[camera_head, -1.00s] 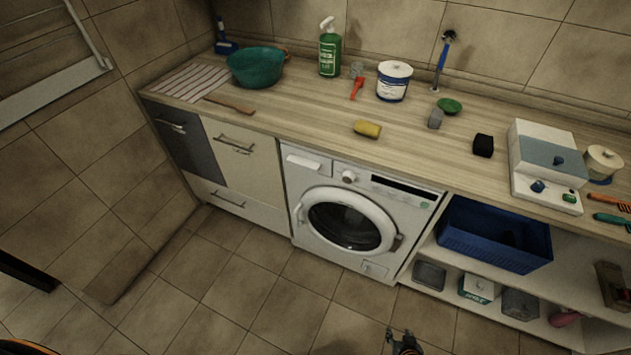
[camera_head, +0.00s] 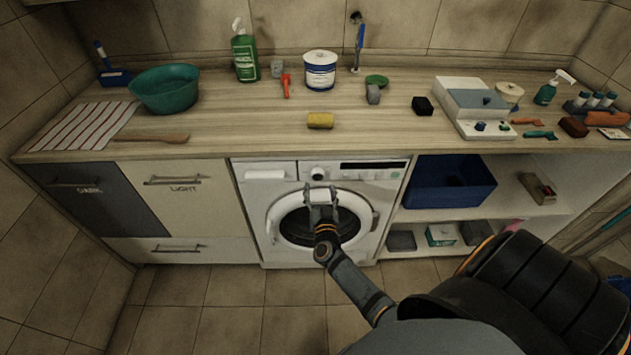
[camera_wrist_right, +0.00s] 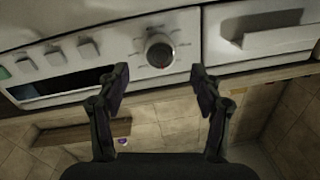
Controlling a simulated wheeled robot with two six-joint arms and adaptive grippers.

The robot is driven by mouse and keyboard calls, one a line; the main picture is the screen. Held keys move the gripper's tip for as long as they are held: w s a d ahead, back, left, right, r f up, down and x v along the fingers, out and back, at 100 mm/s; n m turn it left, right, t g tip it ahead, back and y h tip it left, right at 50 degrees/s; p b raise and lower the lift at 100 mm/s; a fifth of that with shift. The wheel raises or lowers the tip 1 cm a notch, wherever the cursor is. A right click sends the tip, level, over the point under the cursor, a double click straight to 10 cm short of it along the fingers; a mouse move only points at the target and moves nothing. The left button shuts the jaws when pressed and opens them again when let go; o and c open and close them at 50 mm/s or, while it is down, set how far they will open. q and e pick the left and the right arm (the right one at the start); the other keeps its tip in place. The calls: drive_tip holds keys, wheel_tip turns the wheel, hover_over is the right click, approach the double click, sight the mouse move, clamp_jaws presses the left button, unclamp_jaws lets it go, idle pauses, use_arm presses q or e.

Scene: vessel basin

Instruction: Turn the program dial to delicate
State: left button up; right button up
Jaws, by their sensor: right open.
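The program dial (camera_head: 318,173) is a round knob on the front panel of the white washing machine (camera_head: 384,195), just right of the detergent drawer. In the right wrist view the dial (camera_wrist_right: 160,52) is dark-faced with a light rim and lies beyond the fingertips, roughly midway between them. Small markings around it are too blurred to read. My right gripper (camera_head: 321,190) is open and empty in front of the machine, just below the dial in the head view; its two fingers (camera_wrist_right: 160,75) stand apart in the right wrist view. My left gripper is out of view.
The detergent drawer (camera_head: 265,175) is left of the dial, and a dark display (camera_head: 375,165) and buttons are on its other side. The wooden countertop (camera_head: 230,120) overhangs the machine. A blue crate (camera_head: 450,190) sits on the shelf to the right. The floor in front is clear.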

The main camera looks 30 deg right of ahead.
sight(318, 177)
drive_tip(key=x, duration=0.5)
drive_tip(key=shift+s, duration=0.1)
drive_tip(key=c, duration=1.2)
